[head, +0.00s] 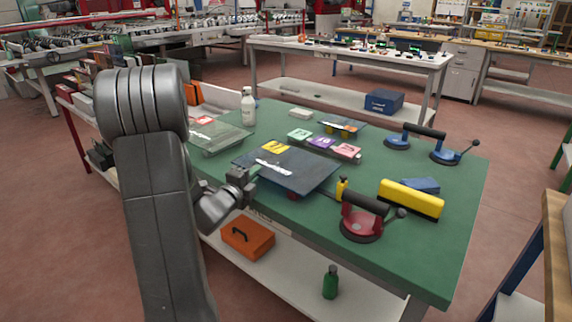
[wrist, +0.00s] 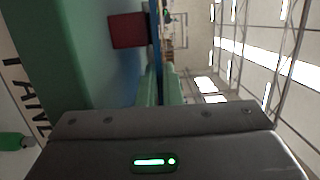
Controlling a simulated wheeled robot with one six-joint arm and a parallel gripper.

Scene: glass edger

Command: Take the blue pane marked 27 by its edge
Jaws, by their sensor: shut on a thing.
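The dark blue pane (head: 300,172) lies roughly level, a little above the green bench top, with a yellow label (head: 276,147) and a white strip on it. The label's number is too small to read. My gripper (head: 250,178) is at the pane's near left edge, shut on it. In the wrist view the pane shows edge-on as a thin blue strip (wrist: 156,35), between the two fingers of my gripper (wrist: 160,88). The far part of the pane is narrow and hard to make out there.
A red block (wrist: 128,30) is beside the pane's underside. On the green bench (head: 440,265) stand a red suction lifter (head: 361,222), a yellow bar (head: 411,199), a blue double-cup lifter (head: 425,133), coloured cards (head: 320,144), another pane (head: 218,137) and a white bottle (head: 248,106).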

